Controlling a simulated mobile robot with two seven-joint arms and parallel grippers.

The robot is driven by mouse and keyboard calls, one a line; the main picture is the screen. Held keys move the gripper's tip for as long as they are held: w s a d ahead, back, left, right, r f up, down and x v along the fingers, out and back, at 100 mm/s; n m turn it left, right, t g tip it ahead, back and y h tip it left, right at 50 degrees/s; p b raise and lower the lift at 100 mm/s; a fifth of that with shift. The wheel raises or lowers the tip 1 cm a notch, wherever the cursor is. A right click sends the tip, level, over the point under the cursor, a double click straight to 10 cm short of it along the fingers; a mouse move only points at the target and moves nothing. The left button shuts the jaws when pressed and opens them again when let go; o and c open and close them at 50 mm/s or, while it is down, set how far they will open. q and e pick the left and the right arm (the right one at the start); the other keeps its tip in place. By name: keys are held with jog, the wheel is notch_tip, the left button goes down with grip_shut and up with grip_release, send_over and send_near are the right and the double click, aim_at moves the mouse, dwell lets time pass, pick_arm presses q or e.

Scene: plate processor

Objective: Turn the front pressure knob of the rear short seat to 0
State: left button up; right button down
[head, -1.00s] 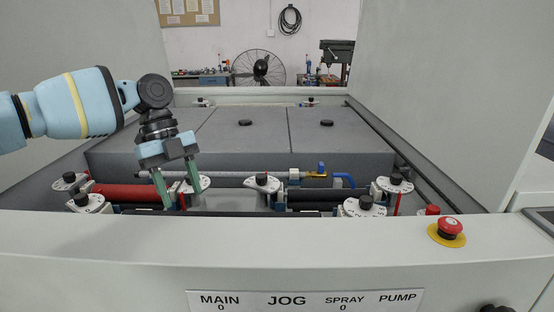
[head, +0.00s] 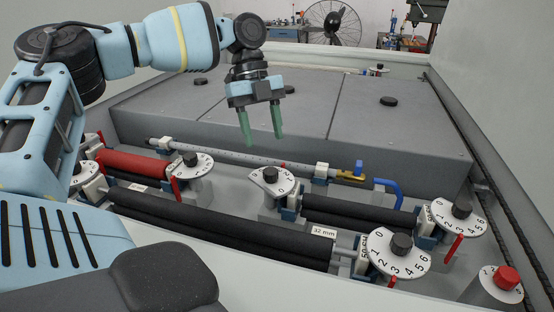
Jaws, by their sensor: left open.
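A short black roller (head: 350,212) lies in the rear row, right of centre. At its left end is a white numbered dial with a black knob (head: 270,174); at its right end is another dial with a black knob (head: 461,209). Which knob is the front one of the rear short seat I cannot tell for sure. My left gripper (head: 262,138) is open and empty, fingers pointing down, appearing above and behind the left-end dial. It touches no knob. My right gripper is not in view.
A long black roller (head: 220,228) marked 32 mm lies in front, with a dial and black knob (head: 402,243). A red roller (head: 132,164) and another knob (head: 190,158) are at left. A red knob (head: 505,277) stands at right. A grey block (head: 290,120) fills the rear.

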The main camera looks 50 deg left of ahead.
aim_at(270, 170)
pick_arm(q)
jog(key=b+x, duration=0.1)
jog(key=x, duration=0.5)
jog(key=shift+s+f+b, duration=0.1)
jog(key=shift+f+b, duration=0.1)
jog(key=shift+b, duration=0.15)
jog(key=shift+d+f, duration=0.35)
jog(key=shift+f, duration=0.25)
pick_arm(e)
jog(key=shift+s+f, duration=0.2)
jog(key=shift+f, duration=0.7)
pick_arm(q)
jog(key=shift+c, duration=0.2)
jog(key=c, duration=0.9)
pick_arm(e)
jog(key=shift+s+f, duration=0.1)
